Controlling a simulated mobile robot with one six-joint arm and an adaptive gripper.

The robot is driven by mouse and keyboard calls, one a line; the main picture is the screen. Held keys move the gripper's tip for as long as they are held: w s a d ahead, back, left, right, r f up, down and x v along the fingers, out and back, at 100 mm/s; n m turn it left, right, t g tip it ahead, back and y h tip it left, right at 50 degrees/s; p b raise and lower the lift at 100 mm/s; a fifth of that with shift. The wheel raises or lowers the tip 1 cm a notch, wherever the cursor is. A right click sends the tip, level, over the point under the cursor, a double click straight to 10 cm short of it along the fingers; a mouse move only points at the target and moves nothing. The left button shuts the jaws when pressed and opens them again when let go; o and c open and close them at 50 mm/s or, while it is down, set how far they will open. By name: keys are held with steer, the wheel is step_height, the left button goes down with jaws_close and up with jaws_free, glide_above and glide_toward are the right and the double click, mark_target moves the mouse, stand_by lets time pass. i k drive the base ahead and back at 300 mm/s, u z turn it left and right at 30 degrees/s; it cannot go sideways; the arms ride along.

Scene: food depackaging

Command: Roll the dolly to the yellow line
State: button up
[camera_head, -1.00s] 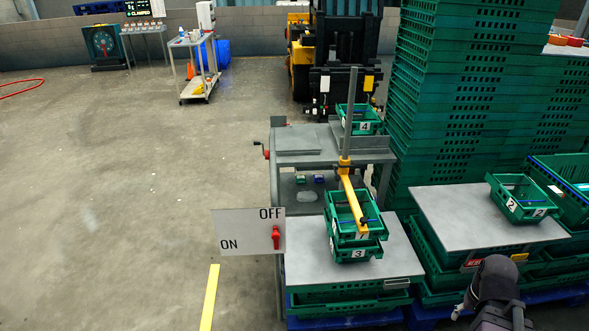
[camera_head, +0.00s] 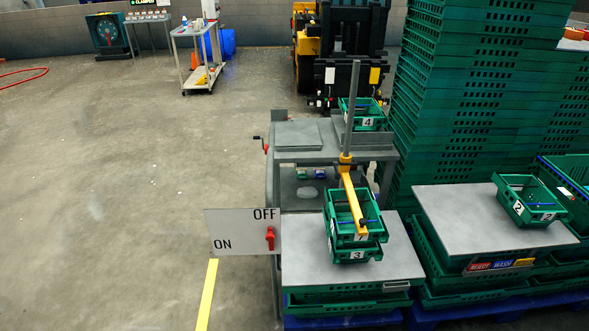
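The yellow line (camera_head: 207,295) is a strip on the floor at the lower left, running out of the bottom edge. Low blue bases show under the green crate stacks: one (camera_head: 345,322) under the front stack with the grey top, just right of the line, and one (camera_head: 535,302) under the stack to its right. I cannot tell which of them is the dolly, and their wheels are hidden or cut off. My gripper is not in view.
An ON/OFF sign (camera_head: 228,232) with a red switch stands beside the front stack. Crates numbered 1 and 3 (camera_head: 354,255) sit on its top (camera_head: 300,268). A tall green crate stack (camera_head: 470,120) and a yellow-black truck (camera_head: 345,60) are behind.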

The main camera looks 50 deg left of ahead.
mark_target(319, 293)
steer(key=z, duration=0.5)
steer(key=k, duration=0.9)
steer(key=u, duration=2.25)
steer(key=i, duration=0.3)
steer(key=z, duration=0.5)
